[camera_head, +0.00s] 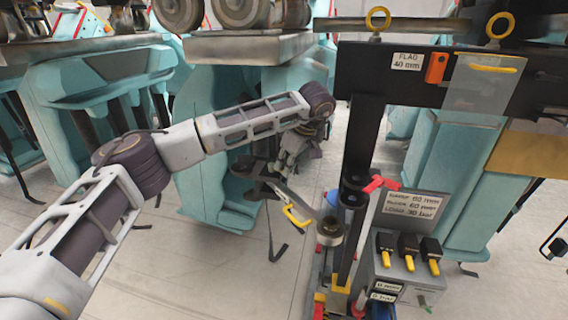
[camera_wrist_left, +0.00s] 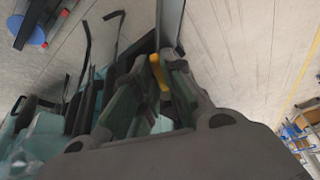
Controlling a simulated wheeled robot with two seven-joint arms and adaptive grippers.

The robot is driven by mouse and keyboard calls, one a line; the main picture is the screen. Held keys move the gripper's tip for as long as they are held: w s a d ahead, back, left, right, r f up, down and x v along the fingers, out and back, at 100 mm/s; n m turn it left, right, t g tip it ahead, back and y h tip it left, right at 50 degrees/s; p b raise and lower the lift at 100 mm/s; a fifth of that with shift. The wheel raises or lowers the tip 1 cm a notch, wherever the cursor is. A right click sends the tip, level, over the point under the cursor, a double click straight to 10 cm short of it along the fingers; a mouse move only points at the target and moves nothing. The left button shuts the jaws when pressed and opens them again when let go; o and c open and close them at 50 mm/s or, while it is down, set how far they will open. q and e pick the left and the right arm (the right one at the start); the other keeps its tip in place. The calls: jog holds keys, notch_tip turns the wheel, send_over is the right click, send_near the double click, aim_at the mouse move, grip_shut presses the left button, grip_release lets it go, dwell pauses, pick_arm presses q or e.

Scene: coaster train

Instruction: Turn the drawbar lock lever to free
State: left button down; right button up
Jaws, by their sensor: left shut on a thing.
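My left gripper (camera_head: 270,182) reaches in from the left and is shut on a grey bar (camera_head: 298,201) with a yellow loop handle (camera_head: 297,216). The bar runs from the gripper toward a round grey hub (camera_head: 330,231) on the upright. In the left wrist view the fingers (camera_wrist_left: 160,75) close around a yellow piece, and the grey bar (camera_wrist_left: 171,22) extends away above them. A red lever (camera_head: 380,183) sticks out right of the black post, above the hub. I cannot tell which of the two is the drawbar lock lever. My right gripper is out of view.
A black post (camera_head: 360,140) stands just right of the gripper. A grey box (camera_head: 408,270) with black-and-yellow switches is at lower right. Teal supports (camera_head: 215,150) stand behind the arm. Floor (camera_head: 180,270) is clear at lower left.

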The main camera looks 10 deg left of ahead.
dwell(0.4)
pick_arm(q)
jog(key=c, duration=1.5)
grip_release()
jog(key=shift+w, duration=0.1)
jog(key=v, duration=1.2)
jog(key=shift+f, duration=0.15)
